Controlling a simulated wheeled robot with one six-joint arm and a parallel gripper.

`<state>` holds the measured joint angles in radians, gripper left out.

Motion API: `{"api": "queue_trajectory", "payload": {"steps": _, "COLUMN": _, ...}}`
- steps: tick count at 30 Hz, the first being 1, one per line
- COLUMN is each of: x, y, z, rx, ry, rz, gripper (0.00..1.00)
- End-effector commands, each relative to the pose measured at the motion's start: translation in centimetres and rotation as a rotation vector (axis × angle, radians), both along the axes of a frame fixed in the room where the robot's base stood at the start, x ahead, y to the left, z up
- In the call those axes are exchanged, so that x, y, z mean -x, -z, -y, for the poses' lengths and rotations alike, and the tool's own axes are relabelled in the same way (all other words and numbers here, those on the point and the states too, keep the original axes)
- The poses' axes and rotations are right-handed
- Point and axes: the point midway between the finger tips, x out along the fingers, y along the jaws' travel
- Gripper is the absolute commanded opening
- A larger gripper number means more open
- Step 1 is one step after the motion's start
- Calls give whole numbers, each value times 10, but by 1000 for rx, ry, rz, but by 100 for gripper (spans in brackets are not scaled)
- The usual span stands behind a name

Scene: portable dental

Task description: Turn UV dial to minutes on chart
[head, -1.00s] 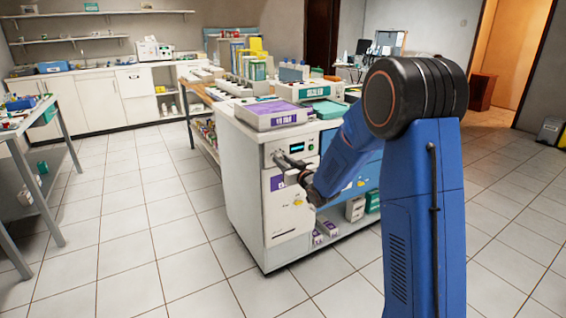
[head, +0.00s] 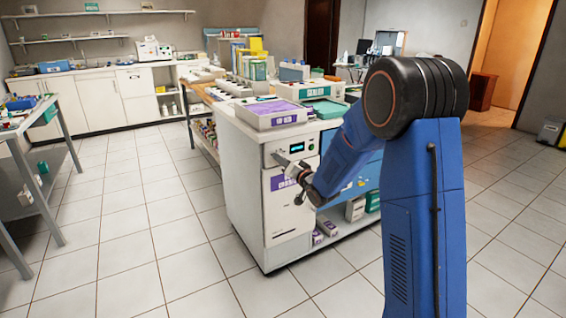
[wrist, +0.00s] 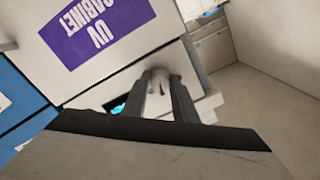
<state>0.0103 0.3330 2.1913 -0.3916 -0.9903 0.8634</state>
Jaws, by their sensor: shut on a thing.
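The white UV cabinet (head: 290,225) has a purple label and a small lit display (head: 297,149) on its front. In the wrist view its purple "UV CABINET" label (wrist: 97,32) appears turned round. My gripper (head: 278,158) reaches the upper front panel, left of the display. The dial's pointer and marks cannot be read. The display's digits are too small to read. I cannot make out a minutes chart.
Blue drawers (head: 363,165) stand to the right of the cabinet. A metal table (head: 40,150) stands at the far left. The tiled floor in front is clear.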

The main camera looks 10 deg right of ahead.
Motion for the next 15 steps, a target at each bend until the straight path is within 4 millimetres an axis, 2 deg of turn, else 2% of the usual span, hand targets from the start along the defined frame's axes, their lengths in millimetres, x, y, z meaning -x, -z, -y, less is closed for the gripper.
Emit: {"api": "queue_trajectory", "payload": {"steps": 15, "x": 0, "y": 0, "z": 1, "rx": -56, "ry": 2, "rz": -19, "gripper": 3}}
